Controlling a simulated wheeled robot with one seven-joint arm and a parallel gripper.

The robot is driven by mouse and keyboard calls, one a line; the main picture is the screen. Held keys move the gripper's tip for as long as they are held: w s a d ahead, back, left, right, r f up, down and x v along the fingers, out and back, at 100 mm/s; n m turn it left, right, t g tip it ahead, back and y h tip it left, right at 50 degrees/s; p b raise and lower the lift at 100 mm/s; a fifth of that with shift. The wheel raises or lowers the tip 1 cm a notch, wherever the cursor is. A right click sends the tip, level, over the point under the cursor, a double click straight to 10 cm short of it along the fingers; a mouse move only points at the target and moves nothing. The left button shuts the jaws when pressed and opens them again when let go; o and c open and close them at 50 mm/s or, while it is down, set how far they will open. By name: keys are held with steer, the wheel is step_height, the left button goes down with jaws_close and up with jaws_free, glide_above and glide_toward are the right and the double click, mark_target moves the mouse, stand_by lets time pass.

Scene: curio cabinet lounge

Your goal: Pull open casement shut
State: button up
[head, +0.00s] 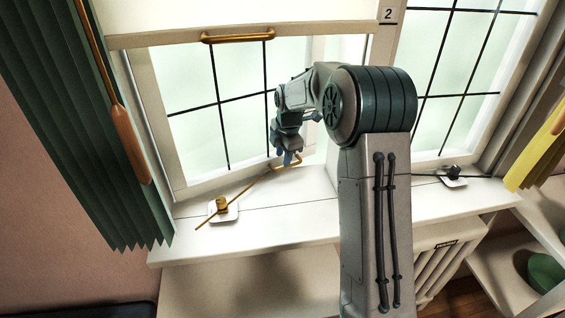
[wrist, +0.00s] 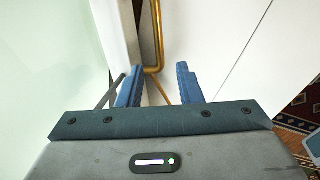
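The left casement (head: 215,105) has a pale wooden frame and dark glazing bars. Its bottom rail slants across the sill, so it appears ajar. A thin brass stay (head: 238,200) runs from the casement bottom over a brass peg (head: 221,204) on a white plate. My gripper (head: 287,158) is low by the casement's bottom rail, at the stay's bent inner end. In the wrist view, my blue fingers (wrist: 158,85) are apart. The brass bar (wrist: 155,40) bends just ahead of them, with a thinner rod between them. Contact cannot be told.
A blind (head: 160,15) with a brass pull (head: 238,35) hangs above. A green curtain (head: 120,150) with a wooden-handled wand is at left, a yellow curtain (head: 540,150) at right. The right window has a dark stay (head: 455,175). The sill (head: 285,215) is otherwise mostly clear.

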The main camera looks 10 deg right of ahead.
mark_target(282, 169)
steer(key=shift+w+a+f, duration=0.1)
steer(key=shift+w+f, duration=0.1)
steer(key=shift+f, duration=0.9)
steer(key=shift+w+f, duration=0.2)
steer(key=shift+f, duration=0.85)
